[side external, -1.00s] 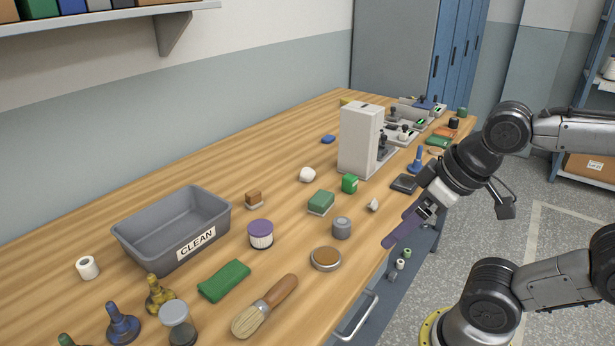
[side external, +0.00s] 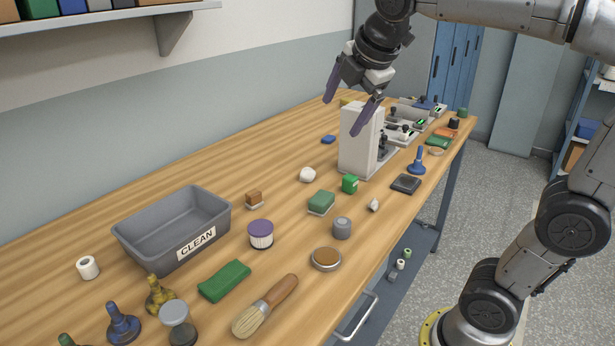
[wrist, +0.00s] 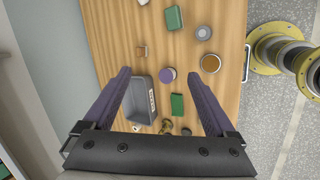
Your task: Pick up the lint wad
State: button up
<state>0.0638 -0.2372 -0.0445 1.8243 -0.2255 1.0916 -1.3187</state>
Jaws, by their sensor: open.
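Two pale lumps lie on the wooden bench: a larger rounded white lump (side external: 307,174) and a small grey-white lump (side external: 374,205) nearer the front edge. I cannot tell for sure which is the lint wad. The white lump shows partly at the top edge of the wrist view (wrist: 143,2). My gripper (side external: 341,118) is open and empty, with purple fingers spread, high above the bench beside the tall white machine. In the wrist view my gripper (wrist: 158,73) points down over the bench, with nothing between the fingers.
The tall white machine (side external: 358,140) stands behind the small lump. A grey CLEAN bin (side external: 140,243) is at left. A brush (side external: 265,306) lies near the front edge.

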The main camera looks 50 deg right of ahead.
jog(key=w+d+n+g+h, duration=0.1)
jog(key=w+d+n, duration=0.35)
jog(key=w, duration=0.65)
jog(key=g+h, duration=0.1)
jog(key=g, duration=0.3)
send_over(307, 171)
jog(key=a, duration=0.3)
jog(key=shift+n, duration=0.35)
notch_tip(307, 171, down, 27)
jog(key=shift+r, duration=0.1)
jog(key=shift+s+x, duration=0.15)
jog(key=shift+x, duration=1.3)
jog(key=shift+s+x, duration=0.15)
jog(key=shift+x, duration=1.3)
jog(key=shift+d, duration=0.15)
jog(key=shift+c, duration=0.2)
jog(key=c, duration=1.4)
